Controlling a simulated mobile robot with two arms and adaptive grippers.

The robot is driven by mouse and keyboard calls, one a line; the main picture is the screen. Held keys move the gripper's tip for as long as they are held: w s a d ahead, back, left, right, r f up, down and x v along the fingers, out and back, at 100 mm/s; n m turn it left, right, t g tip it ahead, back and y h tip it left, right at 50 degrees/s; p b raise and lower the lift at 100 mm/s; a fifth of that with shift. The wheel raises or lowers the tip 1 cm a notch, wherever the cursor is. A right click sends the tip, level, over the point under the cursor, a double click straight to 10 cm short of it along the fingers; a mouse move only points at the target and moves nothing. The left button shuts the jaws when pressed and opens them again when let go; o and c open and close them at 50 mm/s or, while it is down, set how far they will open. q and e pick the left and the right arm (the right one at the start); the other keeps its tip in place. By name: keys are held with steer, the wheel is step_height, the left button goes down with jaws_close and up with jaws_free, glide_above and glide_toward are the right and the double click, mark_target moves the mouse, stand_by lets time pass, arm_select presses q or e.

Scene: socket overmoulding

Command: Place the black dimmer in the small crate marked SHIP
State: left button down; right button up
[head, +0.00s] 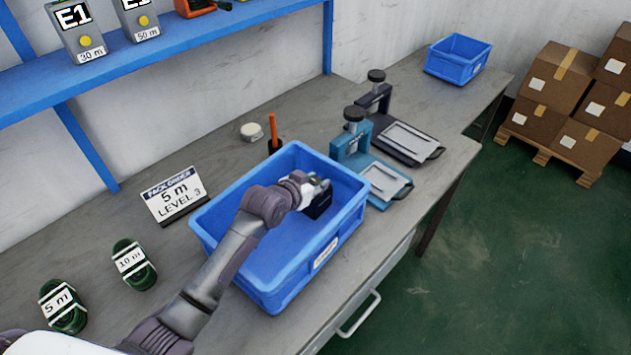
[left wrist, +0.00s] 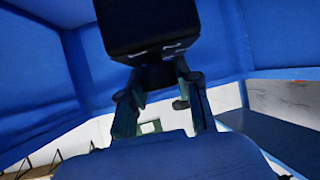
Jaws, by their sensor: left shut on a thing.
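The black dimmer (head: 319,206) is in my left gripper (head: 318,188), inside the opening of the near blue crate (head: 222,252). My left gripper is shut on it. In the left wrist view the dimmer (left wrist: 148,28) is a dark block at the top, between the fingertips (left wrist: 158,75), with blue crate walls around it. I cannot tell whether the dimmer touches the crate floor. The near crate has a white label (head: 325,253) on its front, too small to read. A smaller-looking blue crate (head: 456,67) stands at the far end of the bench. My right gripper is out of view.
A sign (head: 173,194) reading "5 m LEVEL 3" stands left of the near crate. Two green coils, marked 10 m (head: 134,263) and 5 m (head: 64,304), lie at the left. A teal press (head: 372,165) and a dark press (head: 402,127) stand right of the crate.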

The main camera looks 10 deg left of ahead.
arm_select(q)
steer(key=c, duration=0.8)
jaws_free()
steer(key=shift+f, duration=0.15)
steer(key=shift+r, duration=0.25)
steer(key=v, duration=1.2)
steer(key=shift+f, duration=0.1)
steer(key=shift+s, duration=0.1)
